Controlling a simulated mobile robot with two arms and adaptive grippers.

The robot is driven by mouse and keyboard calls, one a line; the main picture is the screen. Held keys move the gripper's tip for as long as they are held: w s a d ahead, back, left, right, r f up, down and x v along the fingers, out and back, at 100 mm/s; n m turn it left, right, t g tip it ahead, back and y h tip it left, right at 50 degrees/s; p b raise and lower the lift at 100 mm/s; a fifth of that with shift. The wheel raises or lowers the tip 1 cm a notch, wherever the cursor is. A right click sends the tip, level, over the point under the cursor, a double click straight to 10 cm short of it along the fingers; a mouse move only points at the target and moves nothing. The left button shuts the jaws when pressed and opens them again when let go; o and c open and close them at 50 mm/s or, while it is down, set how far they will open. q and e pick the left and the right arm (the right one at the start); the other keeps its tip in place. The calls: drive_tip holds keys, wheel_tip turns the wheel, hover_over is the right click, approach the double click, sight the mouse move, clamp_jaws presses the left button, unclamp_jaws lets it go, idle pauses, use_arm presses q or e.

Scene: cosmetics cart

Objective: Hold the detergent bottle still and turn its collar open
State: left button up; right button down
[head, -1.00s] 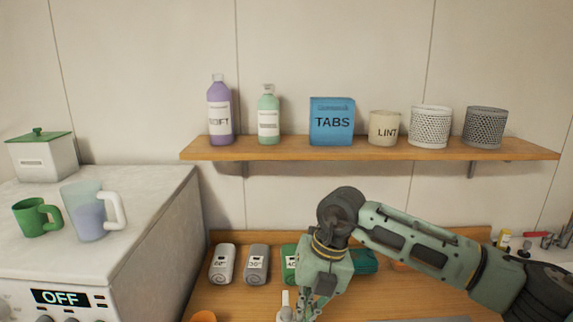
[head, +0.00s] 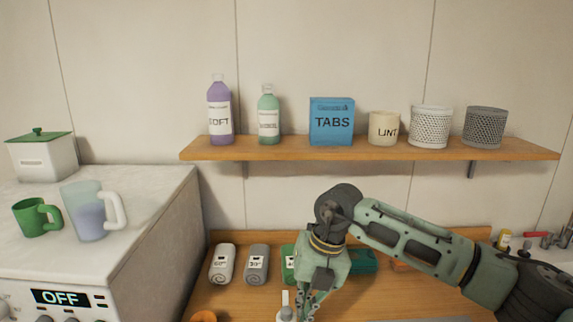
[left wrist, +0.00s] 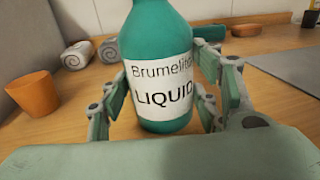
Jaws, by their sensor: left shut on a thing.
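The green detergent bottle (left wrist: 162,60), labelled LIQUID, stands upright on the wooden counter in the left wrist view. My left gripper (left wrist: 165,108) is shut on its body, with a finger on each side of the label. Its upper part is cut off in that view. In the head view a white top (head: 286,306), apparently the bottle's, shows at the bottom edge; the collar is not clearly seen. My right gripper (head: 311,304) points down just right of this white top. Its fingertips are small and partly cut off, so contact and opening are unclear.
Rolled towels (head: 256,264) lie behind on the counter (head: 240,296). An orange cup (left wrist: 32,95) stands left of the bottle in the left wrist view. A shelf (head: 300,150) with bottles, a box and baskets hangs above. A washer (head: 140,200) is at left.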

drive_tip(key=shift+d, duration=0.1)
drive_tip(key=a+v, duration=0.1)
drive_tip(key=v, duration=0.4)
drive_tip(key=shift+w+d+r, duration=0.15)
drive_tip(key=shift+d+r, duration=0.05)
drive_tip(key=shift+r, duration=0.35)
drive_tip(key=s+f, duration=0.3)
drive_tip(key=f, duration=0.3)
idle(0.7)
drive_tip(key=shift+w+a, duration=0.25)
drive_tip(key=shift+a, duration=0.15)
idle(1.0)
